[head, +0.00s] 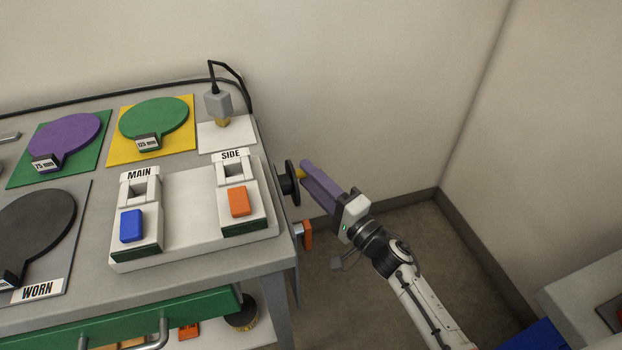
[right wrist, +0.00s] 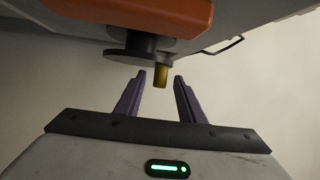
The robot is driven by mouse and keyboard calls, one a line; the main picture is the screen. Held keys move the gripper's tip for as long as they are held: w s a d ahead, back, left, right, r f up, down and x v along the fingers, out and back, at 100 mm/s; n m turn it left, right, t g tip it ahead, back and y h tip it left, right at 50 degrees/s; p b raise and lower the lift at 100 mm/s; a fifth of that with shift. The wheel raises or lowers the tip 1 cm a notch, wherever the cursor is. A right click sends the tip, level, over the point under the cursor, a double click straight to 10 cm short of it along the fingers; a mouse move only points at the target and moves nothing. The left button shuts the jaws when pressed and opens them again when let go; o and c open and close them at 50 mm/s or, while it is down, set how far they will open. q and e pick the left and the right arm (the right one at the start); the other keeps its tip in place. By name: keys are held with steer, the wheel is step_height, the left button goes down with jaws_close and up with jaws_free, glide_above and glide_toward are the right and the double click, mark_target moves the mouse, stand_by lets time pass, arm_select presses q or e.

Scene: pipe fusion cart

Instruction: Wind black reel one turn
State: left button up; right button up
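The black reel (head: 287,184) is a dark disc on the right side of the cart, with a short yellow crank knob (head: 300,174) sticking out. In the right wrist view the reel (right wrist: 135,48) is above my fingers and the brass-coloured knob (right wrist: 161,77) reaches down between the fingertips. My right gripper (head: 309,176) has purple fingers and comes in from the lower right at the reel. In the wrist view its fingers (right wrist: 160,84) are apart, with gaps on both sides of the knob. My left gripper is not in view.
An orange block (head: 307,235) sits on the cart's side just below the reel; an orange part (right wrist: 150,15) is close above in the wrist view. The cart top (head: 190,262) holds a white panel with MAIN and SIDE switches.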

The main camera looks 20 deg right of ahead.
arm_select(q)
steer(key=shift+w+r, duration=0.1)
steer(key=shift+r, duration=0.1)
arm_select(e)
steer(key=shift+w, duration=0.1)
